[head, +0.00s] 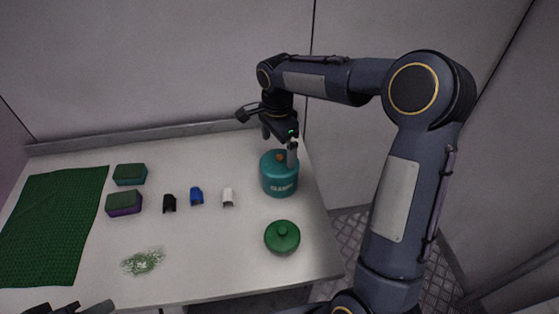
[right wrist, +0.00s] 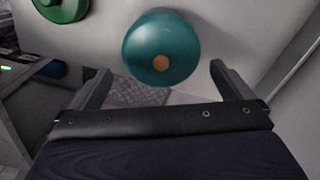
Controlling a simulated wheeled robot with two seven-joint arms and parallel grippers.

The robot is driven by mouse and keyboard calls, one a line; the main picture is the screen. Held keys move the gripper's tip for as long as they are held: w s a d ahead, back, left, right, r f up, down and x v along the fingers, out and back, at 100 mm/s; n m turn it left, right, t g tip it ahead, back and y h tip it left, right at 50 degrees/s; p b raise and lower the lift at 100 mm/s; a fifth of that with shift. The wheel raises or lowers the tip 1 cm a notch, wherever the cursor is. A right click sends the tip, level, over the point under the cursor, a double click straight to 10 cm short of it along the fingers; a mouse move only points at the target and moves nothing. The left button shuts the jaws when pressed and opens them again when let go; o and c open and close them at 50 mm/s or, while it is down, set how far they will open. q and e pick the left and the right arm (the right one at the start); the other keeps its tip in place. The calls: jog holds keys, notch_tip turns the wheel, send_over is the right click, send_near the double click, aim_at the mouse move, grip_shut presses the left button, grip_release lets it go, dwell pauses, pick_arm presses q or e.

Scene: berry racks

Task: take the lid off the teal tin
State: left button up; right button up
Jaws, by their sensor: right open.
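The teal tin (head: 279,184) stands upright near the right edge of the table, with pale lettering on its side. Its teal lid (right wrist: 158,36) is on top and has an orange knob (right wrist: 160,62). My right gripper (head: 279,147) is above the tin. In the right wrist view its fingers (right wrist: 160,70) are spread apart, with the lid and knob showing between and beyond them. They hold nothing. In the head view a finger partly hides the lid. Dark parts of my left gripper (head: 68,308) show at the bottom left edge, mostly cut off.
A green round lidded thing with a knob (head: 282,238) is in front of the tin. White (head: 228,198), blue (head: 196,197) and black (head: 169,204) small pieces lie left of it. Two sponges (head: 130,174) (head: 124,204), a green mat (head: 50,225) and green crumbs (head: 143,262) are farther left.

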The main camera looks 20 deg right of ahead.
aim_at(280, 157)
jog(key=f, duration=0.4)
jog(key=shift+w+d+f+p, duration=0.1)
jog(key=shift+d+f+p, duration=0.15)
jog(key=shift+f+p, duration=0.15)
jog(key=c, duration=1.2)
jog(key=shift+s, duration=0.2)
jog(key=shift+c, duration=0.3)
